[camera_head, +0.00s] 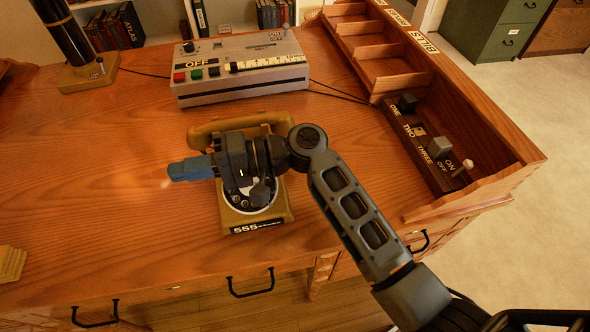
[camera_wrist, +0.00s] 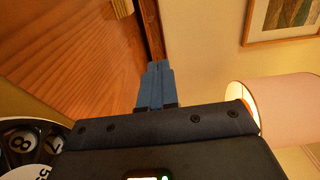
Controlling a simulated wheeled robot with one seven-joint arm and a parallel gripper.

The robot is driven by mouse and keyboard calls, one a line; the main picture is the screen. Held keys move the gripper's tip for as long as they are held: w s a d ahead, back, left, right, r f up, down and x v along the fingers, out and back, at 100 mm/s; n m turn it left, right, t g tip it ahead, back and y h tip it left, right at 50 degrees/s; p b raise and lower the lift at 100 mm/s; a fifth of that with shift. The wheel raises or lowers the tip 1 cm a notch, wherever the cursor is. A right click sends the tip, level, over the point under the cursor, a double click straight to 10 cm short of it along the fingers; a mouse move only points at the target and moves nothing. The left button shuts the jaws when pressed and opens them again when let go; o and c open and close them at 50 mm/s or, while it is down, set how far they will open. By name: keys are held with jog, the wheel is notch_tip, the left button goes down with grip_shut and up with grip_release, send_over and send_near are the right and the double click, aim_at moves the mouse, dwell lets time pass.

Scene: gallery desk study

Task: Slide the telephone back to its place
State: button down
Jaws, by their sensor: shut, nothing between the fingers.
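The telephone (camera_head: 275,213) is mustard yellow with a round dial and a "555" label on its front. It stands on the wooden desk (camera_head: 120,190), near the front edge, in the head view. Its handset (camera_head: 215,126) lies across the back. My gripper (camera_head: 170,176) is shut and empty, above and to the left of the phone, its blue fingers pointing left. My wrist hides much of the dial. In the wrist view my gripper's blue fingers (camera_wrist: 155,85) are together, and part of the phone's dial (camera_wrist: 22,143) shows at lower left.
A grey control box (camera_head: 240,70) marked "OFF" stands behind the phone. A wooden organizer (camera_head: 440,110) with switches runs along the right. A black lamp post (camera_head: 68,35) is at back left. The desk left of the phone is clear.

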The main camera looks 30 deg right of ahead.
jog(key=p+v, duration=0.5)
jog(key=v, duration=1.6)
send_near(228, 195)
jog(key=v, duration=0.3)
jog(key=f+b+v, duration=0.1)
jog(key=v, duration=0.1)
jog(key=shift+w+d, duration=0.25)
jog(key=shift+d, duration=0.2)
jog(key=shift+w+a+f+p, duration=0.1)
jog(key=shift+a+p, duration=0.25)
jog(key=shift+a, duration=0.1)
jog(key=shift+a, duration=0.15)
jog(key=b+x, duration=0.3)
jog(key=x, duration=1.2)
jog(key=shift+w+a+f, duration=0.1)
jog(key=shift+f, duration=0.1)
jog(key=shift+r+p, duration=0.15)
jog(key=shift+p, duration=0.15)
jog(key=shift+d, duration=0.25)
